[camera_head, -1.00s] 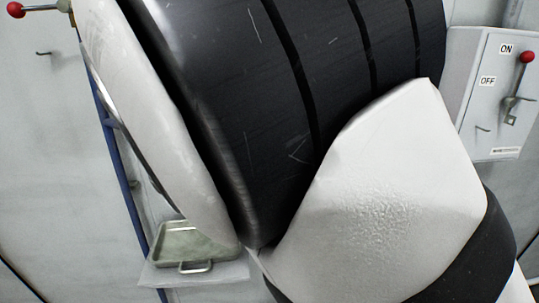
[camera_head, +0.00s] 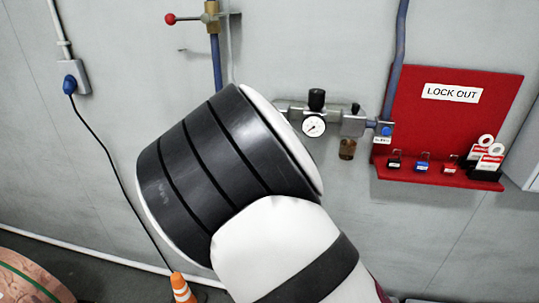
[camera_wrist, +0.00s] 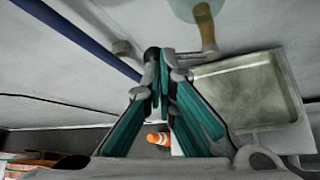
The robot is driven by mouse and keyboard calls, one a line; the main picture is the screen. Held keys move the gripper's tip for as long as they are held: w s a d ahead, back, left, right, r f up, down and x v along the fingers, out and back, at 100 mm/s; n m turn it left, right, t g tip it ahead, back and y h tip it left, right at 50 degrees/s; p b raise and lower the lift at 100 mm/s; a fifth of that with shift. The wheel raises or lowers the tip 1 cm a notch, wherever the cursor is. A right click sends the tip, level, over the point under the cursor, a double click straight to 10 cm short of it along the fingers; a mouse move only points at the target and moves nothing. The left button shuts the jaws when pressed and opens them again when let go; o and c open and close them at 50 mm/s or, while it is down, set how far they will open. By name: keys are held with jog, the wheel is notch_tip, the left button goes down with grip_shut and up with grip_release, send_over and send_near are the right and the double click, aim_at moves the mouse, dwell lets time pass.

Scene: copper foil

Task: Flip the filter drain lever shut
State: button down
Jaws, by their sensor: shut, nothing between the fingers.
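In the wrist view, my gripper (camera_wrist: 160,56) is shut and empty, its teal-sided fingers meeting near the picture's middle. In the head view, my arm hides the gripper, the drain lever and the left part of the filter assembly. The pressure gauge (camera_head: 314,126) shows just right of my arm.
A metal tray (camera_wrist: 245,92) lies right of my fingers. A blue pipe (camera_wrist: 85,42) runs at the left. In the head view, a red-knobbed valve lever (camera_head: 186,19) is above, a red lockout board (camera_head: 447,125) is right, and an orange cone (camera_head: 181,287) stands below.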

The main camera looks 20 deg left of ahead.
jog(key=shift+f, duration=0.2)
jog(key=shift+w+d+f+p, duration=0.2)
jog(key=shift+d+p, duration=0.15)
jog(key=shift+d, duration=0.3)
dwell(0.3)
